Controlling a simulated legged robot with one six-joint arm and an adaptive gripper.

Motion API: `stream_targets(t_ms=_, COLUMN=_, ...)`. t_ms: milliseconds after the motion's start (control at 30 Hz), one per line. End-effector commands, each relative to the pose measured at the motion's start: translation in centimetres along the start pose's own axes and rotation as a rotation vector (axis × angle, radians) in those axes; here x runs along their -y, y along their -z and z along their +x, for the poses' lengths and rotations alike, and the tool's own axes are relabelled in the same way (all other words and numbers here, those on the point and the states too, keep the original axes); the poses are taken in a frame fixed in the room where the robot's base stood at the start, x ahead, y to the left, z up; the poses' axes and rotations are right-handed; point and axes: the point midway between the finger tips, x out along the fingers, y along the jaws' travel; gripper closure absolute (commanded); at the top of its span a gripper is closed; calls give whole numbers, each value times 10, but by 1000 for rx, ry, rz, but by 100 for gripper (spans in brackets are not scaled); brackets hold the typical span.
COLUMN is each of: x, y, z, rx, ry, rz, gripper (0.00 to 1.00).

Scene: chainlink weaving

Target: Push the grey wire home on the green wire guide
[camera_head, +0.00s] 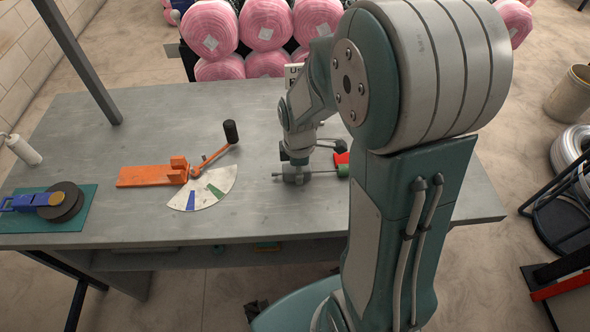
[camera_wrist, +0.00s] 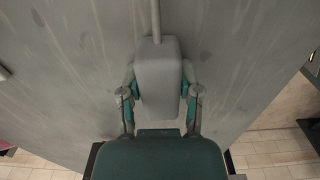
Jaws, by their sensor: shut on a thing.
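In the wrist view my gripper (camera_wrist: 160,95) is shut on a grey block (camera_wrist: 158,72), one finger on each side. A thin grey rod or wire (camera_wrist: 156,18) runs out of the block's far end. In the head view my gripper (camera_head: 298,160) is low over the bench at centre right, at the grey block (camera_head: 292,174). The thin grey rod (camera_head: 318,173) there lies level and reaches a small green piece (camera_head: 343,170), partly hidden by my arm. Whether that piece is the green wire guide, and whether the rod is seated in it, I cannot tell.
Bare bench lies left of my gripper.

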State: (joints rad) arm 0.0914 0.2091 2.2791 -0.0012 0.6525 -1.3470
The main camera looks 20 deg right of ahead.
Motion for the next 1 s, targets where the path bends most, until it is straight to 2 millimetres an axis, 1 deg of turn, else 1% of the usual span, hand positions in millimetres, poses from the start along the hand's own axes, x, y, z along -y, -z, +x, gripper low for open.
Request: stream_targets(t_ms=1000, x=0, y=-26, z=0, rx=0, ry=-1, rz=1, gripper=100)
